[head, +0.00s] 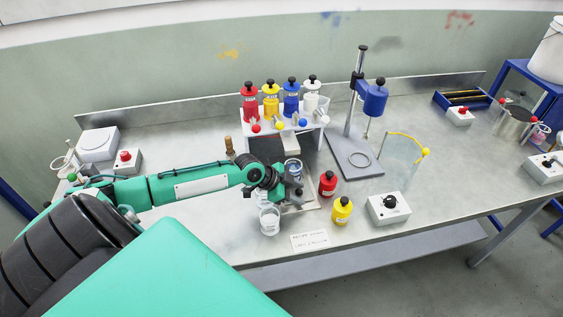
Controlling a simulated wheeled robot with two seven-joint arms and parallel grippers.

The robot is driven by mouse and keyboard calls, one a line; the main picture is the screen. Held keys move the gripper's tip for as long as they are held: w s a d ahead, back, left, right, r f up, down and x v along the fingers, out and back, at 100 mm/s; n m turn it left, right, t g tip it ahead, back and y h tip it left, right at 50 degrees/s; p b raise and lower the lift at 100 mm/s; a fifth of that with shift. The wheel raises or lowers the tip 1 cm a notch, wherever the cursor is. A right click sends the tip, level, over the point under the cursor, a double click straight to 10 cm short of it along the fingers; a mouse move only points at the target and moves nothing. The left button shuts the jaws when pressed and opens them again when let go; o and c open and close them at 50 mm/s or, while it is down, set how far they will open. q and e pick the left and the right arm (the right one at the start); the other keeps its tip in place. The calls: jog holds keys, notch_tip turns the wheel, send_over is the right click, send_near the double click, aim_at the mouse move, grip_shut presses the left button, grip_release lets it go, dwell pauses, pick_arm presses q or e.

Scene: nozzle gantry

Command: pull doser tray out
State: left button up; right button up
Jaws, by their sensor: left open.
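The doser (285,125) is a white stand at the middle back of the bench, with red, yellow, blue and white bottles on top and small coloured taps in front. A flat light tray (310,200) shows below and in front of its dark bay; my left gripper covers part of it. A can with a blue band (293,167) stands at the bay. My left gripper (296,196) is open, in front of the doser and over the tray area. I cannot tell whether it touches the tray. My right gripper is not in view.
A clear cup (269,220) stands just below my left gripper. Red (327,184) and yellow (342,211) bottles and a switch box (389,207) stand to its right. A stirrer stand (352,130) is behind. A label card (310,240) lies near the front edge.

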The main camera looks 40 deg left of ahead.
pick_arm(q)
jog(key=b+v, duration=0.2)
jog(key=v, duration=0.8)
jog(key=shift+s+a+r, duration=0.15)
jog(key=shift+s, duration=0.05)
jog(key=shift+v, duration=1.15)
jog(key=shift+r, duration=0.1)
